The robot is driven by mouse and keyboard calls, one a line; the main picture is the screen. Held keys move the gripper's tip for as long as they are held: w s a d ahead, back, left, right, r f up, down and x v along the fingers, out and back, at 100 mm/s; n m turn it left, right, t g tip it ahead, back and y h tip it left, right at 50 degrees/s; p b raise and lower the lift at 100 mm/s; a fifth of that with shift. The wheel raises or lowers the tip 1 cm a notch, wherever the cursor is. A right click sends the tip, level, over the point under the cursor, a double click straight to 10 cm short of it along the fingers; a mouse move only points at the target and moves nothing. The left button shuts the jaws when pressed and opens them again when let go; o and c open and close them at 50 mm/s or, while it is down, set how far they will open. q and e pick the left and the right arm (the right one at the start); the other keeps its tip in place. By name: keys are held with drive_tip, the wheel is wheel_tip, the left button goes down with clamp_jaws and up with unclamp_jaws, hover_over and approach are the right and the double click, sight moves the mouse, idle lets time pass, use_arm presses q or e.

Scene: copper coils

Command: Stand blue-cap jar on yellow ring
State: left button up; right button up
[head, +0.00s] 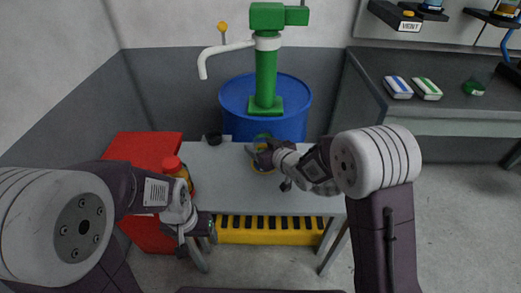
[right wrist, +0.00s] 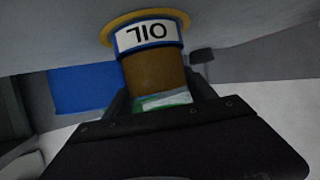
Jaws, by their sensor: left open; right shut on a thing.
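In the right wrist view, a brown jar (right wrist: 155,75) with a blue-edged OIL label shows upside down, its label end against the yellow ring (right wrist: 124,18) on the grey table. Whether it touches the table, I cannot tell. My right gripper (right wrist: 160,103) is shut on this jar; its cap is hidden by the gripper. My left gripper (head: 206,247) is open and empty, in front of the table's left part.
A red-capped jar (head: 174,166) stands at the table's left, beside a red cabinet (head: 140,146). A blue drum (head: 236,100) with a green pump stands behind. The table's right front is clear.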

drive_tip(key=shift+r, duration=0.15)
drive_tip(key=o, duration=1.6)
drive_tip(key=shift+r, duration=0.15)
drive_tip(key=p+v, duration=0.4)
drive_tip(key=v, duration=0.8)
drive_tip(key=shift+s+f, duration=0.1)
drive_tip(key=shift+f, duration=0.1)
